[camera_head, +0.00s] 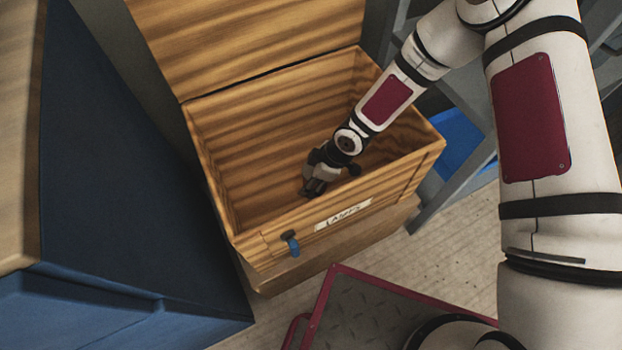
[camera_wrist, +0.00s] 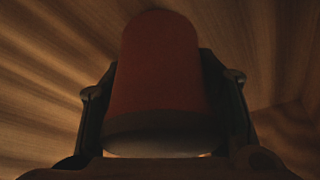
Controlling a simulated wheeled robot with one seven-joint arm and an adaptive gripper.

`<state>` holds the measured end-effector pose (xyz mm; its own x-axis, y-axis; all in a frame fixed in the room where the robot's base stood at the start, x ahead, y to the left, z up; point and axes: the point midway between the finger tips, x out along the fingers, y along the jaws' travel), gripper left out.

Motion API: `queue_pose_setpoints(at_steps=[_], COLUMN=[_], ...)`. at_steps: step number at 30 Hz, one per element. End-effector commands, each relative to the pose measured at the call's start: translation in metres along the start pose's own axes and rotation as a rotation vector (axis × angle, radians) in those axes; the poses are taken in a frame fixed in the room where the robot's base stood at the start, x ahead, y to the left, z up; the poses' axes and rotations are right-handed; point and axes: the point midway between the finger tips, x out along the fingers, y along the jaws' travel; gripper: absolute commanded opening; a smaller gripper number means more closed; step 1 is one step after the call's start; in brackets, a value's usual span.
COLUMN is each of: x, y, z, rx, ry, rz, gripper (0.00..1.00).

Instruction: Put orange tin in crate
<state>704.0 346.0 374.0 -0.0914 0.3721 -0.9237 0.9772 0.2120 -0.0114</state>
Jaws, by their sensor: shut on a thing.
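The crate (camera_head: 222,215) is an open wooden box with a raised lid, a label and a blue latch on its front. My gripper (camera_head: 308,190) reaches down inside it, near the front wall. In the wrist view, my gripper (camera_wrist: 163,100) is shut on the orange tin (camera_wrist: 158,70), with a finger on each side of it. The tin looks dark red-orange in the shade, with a dark band at its near end. Wood grain surrounds it. The tin cannot be made out in the head view. I cannot tell whether it touches the crate's floor.
A dark blue surface (camera_head: 120,180) lies left of the crate. A grey shelf frame (camera_head: 455,190) with a blue item (camera_head: 460,145) stands to the right. A red-edged metal plate (camera_head: 370,315) is in front. The crate's walls stand close around my gripper.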

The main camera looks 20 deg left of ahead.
Motion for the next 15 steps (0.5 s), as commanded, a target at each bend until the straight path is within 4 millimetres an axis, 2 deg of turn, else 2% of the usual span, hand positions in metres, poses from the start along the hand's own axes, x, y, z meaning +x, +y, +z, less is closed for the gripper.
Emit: queue_pose_setpoints(at_steps=[5, 6, 9, 15], x=[0.0029, 0.0034, 0.0026, 0.0025], y=[0.0000, -0.0002, -0.0002, -0.0002], z=[0.0011, 0.0016, 0.0012, 0.0011], rx=[0.000, 0.000, 0.000, 0.000], ry=[0.000, 0.000, 0.000, 0.000], rz=[0.000, -0.001, -0.001, -0.001], gripper=[0.20, 0.57, 0.75, 0.75])
